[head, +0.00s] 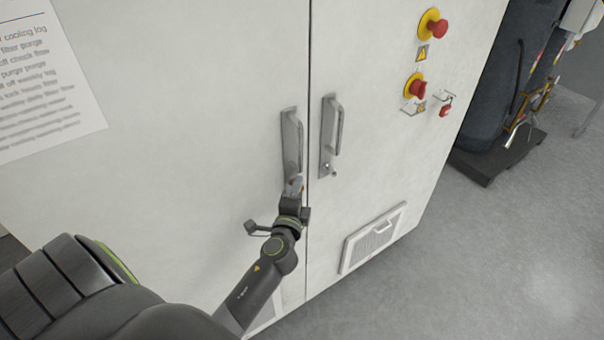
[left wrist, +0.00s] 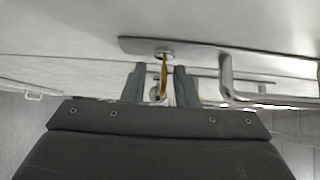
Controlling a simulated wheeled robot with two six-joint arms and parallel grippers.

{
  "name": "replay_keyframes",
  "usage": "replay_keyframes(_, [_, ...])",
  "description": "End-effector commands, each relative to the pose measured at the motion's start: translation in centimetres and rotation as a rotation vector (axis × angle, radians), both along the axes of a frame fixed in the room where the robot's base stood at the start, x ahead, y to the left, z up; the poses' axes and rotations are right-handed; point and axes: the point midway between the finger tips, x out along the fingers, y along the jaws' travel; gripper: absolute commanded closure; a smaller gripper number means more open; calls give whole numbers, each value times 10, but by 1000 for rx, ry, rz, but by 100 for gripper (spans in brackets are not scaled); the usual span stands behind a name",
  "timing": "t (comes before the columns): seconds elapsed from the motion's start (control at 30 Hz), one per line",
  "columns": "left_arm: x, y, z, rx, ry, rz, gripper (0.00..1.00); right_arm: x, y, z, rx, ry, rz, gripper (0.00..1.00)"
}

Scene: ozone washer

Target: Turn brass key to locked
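The brass key (left wrist: 164,70) sticks out of a round lock on the plate of the left cabinet door handle (head: 291,140). In the left wrist view it appears as a thin yellow strip, nearly edge-on. My left gripper (head: 294,186) is at the lower end of that handle. In the left wrist view its two fingers (left wrist: 160,84) stand on either side of the key, with a visible gap on each side, so it is open around the key and not clamped on it. In the head view the gripper hides the key. My right gripper is not in view.
A second handle (head: 331,135) with its own lock is on the right door, close beside my gripper. A vent grille (head: 373,237) is low on that door. Grey floor (head: 480,270) is clear at right.

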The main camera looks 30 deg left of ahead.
Motion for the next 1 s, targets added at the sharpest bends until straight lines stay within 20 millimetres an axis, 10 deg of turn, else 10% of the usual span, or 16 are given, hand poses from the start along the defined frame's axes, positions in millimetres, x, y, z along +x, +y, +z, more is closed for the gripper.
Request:
replay_keyframes(0.4, [-2,-1,0,1,0,3,74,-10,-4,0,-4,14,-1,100])
replay_keyframes(0.63, [-1,-1,0,1,0,2,100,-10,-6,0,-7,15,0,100])
replay_keyframes(1.0, [-1,-1,-3,-4,-10,3,100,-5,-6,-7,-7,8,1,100])
